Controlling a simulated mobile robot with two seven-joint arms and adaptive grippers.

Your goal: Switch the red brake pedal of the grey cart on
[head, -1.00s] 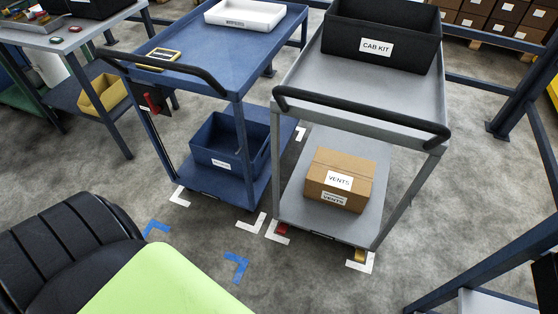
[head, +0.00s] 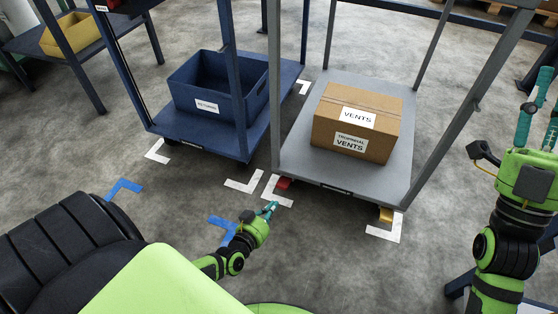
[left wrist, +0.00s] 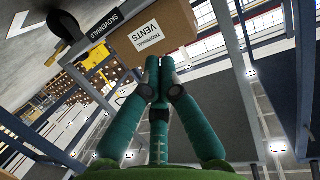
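The grey cart (head: 296,159) stands right of centre in the head view. Its small red brake pedal (head: 284,183) sticks out low at the front left corner, by a white floor mark. My left gripper (head: 271,208) is low over the floor, just in front of the pedal and apart from it in the picture. In the left wrist view its teal fingers (left wrist: 158,68) are together and hold nothing visible. I cannot make out the red pedal there. My right gripper (head: 537,105) is raised at the right edge, fingers apart and empty.
A yellow pedal (head: 386,214) is at the cart's front right corner. A vents box (head: 352,120) lies on its lower shelf. A blue cart (head: 195,142) with a blue bin (head: 190,96) stands left. The floor in front is clear, with blue and white marks.

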